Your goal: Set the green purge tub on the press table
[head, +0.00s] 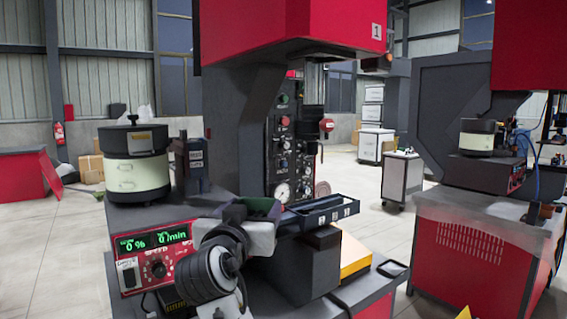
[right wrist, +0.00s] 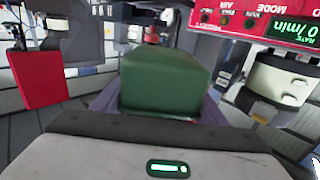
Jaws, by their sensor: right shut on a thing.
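The green purge tub (head: 262,207) is in my right gripper (head: 250,222), in front of the red and dark grey press. In the right wrist view the tub (right wrist: 165,80) fills the middle, directly beyond the gripper's body. My right gripper is shut on it; its fingertips are mostly hidden. In the head view the gripper and wrist cover part of the tub and of the press table below. I cannot tell whether the tub touches the table. My left gripper is not in view.
A dark tray with several compartments (head: 320,212) sits right of the tub. The bowl feeder (head: 134,165) and red control box (head: 155,258) stand left. A yellow box (head: 354,254) lies at the front right. A second red machine (head: 480,235) stands further right.

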